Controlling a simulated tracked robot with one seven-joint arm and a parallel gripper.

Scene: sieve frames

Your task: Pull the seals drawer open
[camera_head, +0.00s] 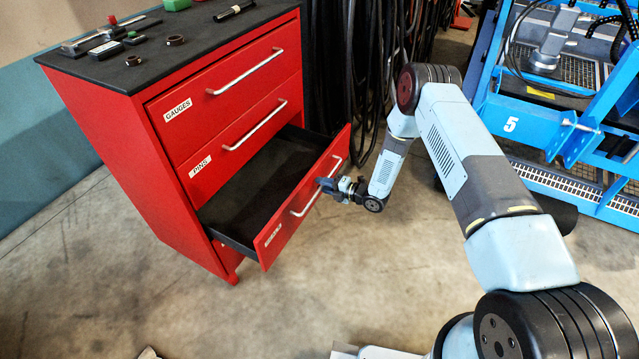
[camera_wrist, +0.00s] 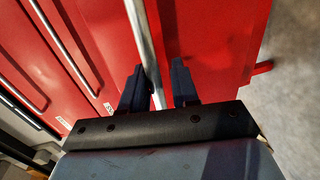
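The seals drawer is the lowest drawer of the red cabinet, and its red front (camera_head: 275,238) stands well out from the body. Its black tray (camera_head: 245,195) shows and looks empty. The label on the front is too small to read surely. The drawer's silver handle (camera_head: 303,208) also shows in the wrist view (camera_wrist: 146,40). My gripper (camera_head: 328,186) is at the handle's right part. In the wrist view the two dark fingers (camera_wrist: 161,88) stand apart, one on each side of the bar. The left finger is close to the bar; a gap shows at the right finger.
The gauges drawer (camera_head: 225,88) and pins drawer (camera_head: 240,137) above are shut. Small tools and rings lie on the black cabinet top (camera_head: 190,52). A blue frame marked 5 (camera_head: 535,135) stands at the right. Dark hoses hang behind. The floor (camera_head: 300,300) before the drawer is clear.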

